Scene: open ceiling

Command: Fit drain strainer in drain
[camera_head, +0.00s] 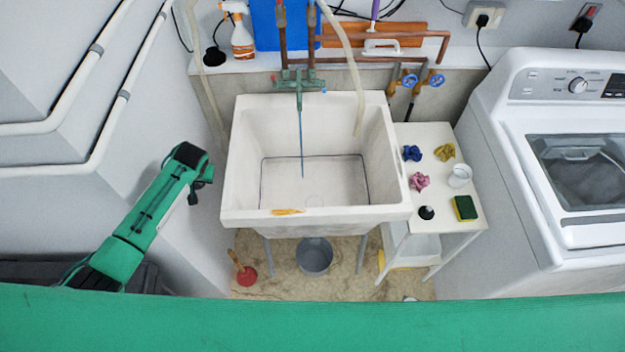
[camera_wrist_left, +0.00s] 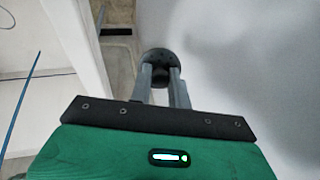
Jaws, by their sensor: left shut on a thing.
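My left gripper (camera_head: 196,190) hangs to the left of the white sink (camera_head: 232,205), outside its left rim. In the left wrist view the gripper's two fingers (camera_wrist_left: 164,88) are shut on a dark round disc with small holes, which looks like the drain strainer (camera_wrist_left: 165,54). In the head view the strainer is too small to make out clearly. A faint round mark, perhaps the drain (camera_head: 315,200), shows on the sink floor near the front. My right gripper is not in view.
A thin blue stream (camera_head: 301,140) falls from the tap into the sink. An orange item (camera_head: 288,211) lies on the front rim. A side table (camera_head: 440,200) holds cloths, a cup and a sponge (camera_head: 465,208). A bucket (camera_head: 314,256) and plunger (camera_head: 246,275) stand below.

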